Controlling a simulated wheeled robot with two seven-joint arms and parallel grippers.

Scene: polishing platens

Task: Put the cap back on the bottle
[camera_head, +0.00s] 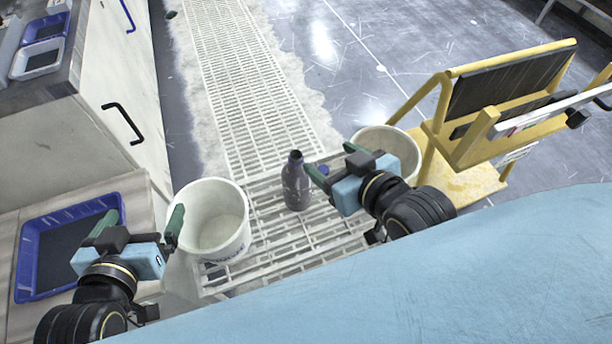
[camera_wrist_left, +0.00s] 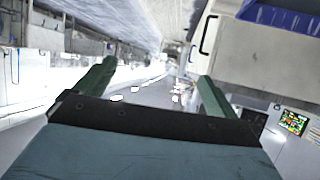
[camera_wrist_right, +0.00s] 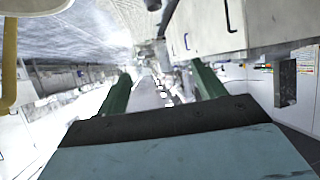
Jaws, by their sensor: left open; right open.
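A grey bottle (camera_head: 296,184) stands upright on the white grating, its dark mouth uncovered. A small blue cap (camera_head: 323,170) shows just right of the bottle, partly hidden by my right gripper; I cannot tell exactly how it rests. My right gripper (camera_head: 328,157) is open, one green fingertip close to the bottle's right side; whether they touch is unclear. My left gripper (camera_head: 145,213) is open and empty, left of the near white bucket and over the blue tray's edge. Neither bottle nor cap shows in the wrist views.
A white bucket (camera_head: 213,222) stands left of the bottle, and another bucket (camera_head: 388,150) stands behind my right gripper. A blue tray (camera_head: 27,262) lies on the left counter. A yellow cart (camera_head: 462,185) stands at right. The grating (camera_head: 240,85) beyond the bottle is clear.

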